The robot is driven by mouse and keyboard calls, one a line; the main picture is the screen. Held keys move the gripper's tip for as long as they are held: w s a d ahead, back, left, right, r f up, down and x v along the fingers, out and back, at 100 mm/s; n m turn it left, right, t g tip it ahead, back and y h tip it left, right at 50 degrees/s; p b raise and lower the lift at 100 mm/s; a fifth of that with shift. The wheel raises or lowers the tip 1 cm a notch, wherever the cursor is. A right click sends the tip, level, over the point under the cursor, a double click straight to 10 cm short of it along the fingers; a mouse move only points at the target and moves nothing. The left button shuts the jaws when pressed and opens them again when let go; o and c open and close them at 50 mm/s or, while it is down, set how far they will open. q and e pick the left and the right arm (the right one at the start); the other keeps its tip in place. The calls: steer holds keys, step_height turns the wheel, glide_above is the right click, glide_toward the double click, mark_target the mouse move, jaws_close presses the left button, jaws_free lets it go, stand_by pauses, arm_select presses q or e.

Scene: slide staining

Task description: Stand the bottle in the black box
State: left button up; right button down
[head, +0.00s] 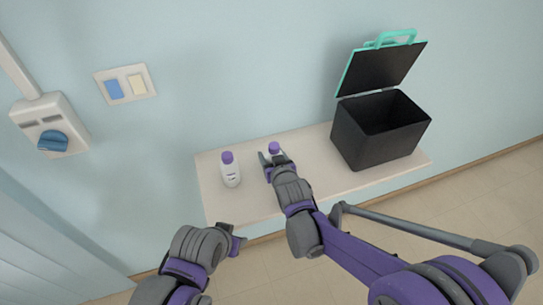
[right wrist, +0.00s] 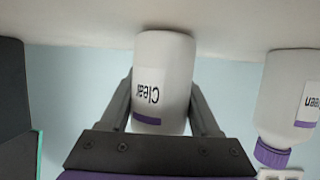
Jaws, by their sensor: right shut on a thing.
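A white bottle with a purple cap (head: 274,147) is at the middle of the shelf, upright. My right gripper (head: 272,157) is shut on it. In the right wrist view the bottle (right wrist: 163,80), with a label reading "Clean", sits between the two fingers; its cap is hidden behind the gripper body. I cannot tell whether its base touches the shelf. The black box (head: 378,146) stands open on the shelf's right part, its lid (head: 382,68) tipped up at the back. My left gripper (head: 238,243) is in front of the shelf's left end, away from the bottles; its jaw opening is unclear.
A second, similar bottle (head: 230,171) stands left of the held one; it also shows in the right wrist view (right wrist: 285,100). The pale shelf (head: 315,170) is clear between the held bottle and the box. A wall switch (head: 125,84) and a socket unit (head: 50,124) are on the left wall.

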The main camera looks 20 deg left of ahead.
steer(key=shift+w+f, duration=0.15)
steer(key=c, duration=0.5)
jaws_free()
steer(key=shift+f, duration=0.1)
steer(key=o, duration=0.4)
steer(key=shift+r, duration=0.35)
steer(key=v, duration=1.2)
steer(key=shift+f, duration=0.1)
